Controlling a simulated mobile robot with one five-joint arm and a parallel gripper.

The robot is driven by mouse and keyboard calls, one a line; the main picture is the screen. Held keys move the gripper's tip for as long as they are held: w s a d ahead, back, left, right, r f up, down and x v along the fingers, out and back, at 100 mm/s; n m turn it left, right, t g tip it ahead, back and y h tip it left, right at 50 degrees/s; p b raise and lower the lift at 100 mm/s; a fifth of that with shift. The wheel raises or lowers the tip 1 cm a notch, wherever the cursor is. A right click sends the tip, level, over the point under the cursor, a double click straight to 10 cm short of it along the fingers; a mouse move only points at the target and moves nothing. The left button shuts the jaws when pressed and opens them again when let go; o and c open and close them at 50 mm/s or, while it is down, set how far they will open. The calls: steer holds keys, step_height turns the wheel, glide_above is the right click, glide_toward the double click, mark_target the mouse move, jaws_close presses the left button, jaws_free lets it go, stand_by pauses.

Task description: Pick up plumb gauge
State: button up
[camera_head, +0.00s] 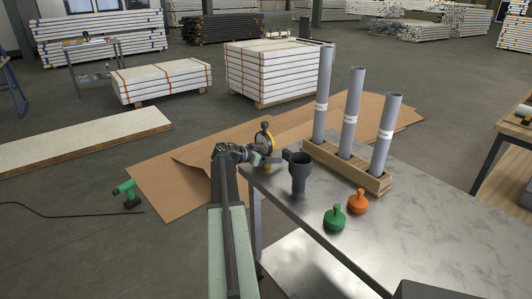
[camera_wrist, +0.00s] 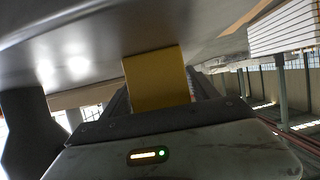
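The plumb gauge, as I take it, is a yellow piece with a dark round face (camera_head: 262,138). It stands upright at the far left end of the metal table. My gripper (camera_head: 268,158) is right at it, at the table's edge, and hides its lower part. In the wrist view a flat yellow block (camera_wrist: 155,78) fills the space in front of my gripper, between dark finger parts. I cannot tell whether the fingers press on it or only stand around it.
A dark grey cup-like fitting (camera_head: 300,172) stands close right of my gripper. A green knobbed piece (camera_head: 335,217) and an orange one (camera_head: 358,201) sit nearer. A wooden rack (camera_head: 374,186) holds three grey tubes (camera_head: 349,112). The table's right part (camera_head: 440,230) is clear.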

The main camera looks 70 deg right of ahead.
mark_target(270, 148)
jaws_close()
steer(key=shift+r+p, duration=0.45)
step_height(270, 148, up, 3)
steer(key=p, duration=0.3)
steer(key=s+a, duration=0.2)
steer(key=a, duration=0.3)
steer(key=s+a, duration=0.2)
steer(key=a, duration=0.2)
steer(key=s+a+r+p, duration=0.1)
steer(key=s+a, duration=0.1)
steer(key=a, duration=0.3)
steer(key=shift+s+a, duration=0.3)
steer(key=shift+s, duration=0.1)
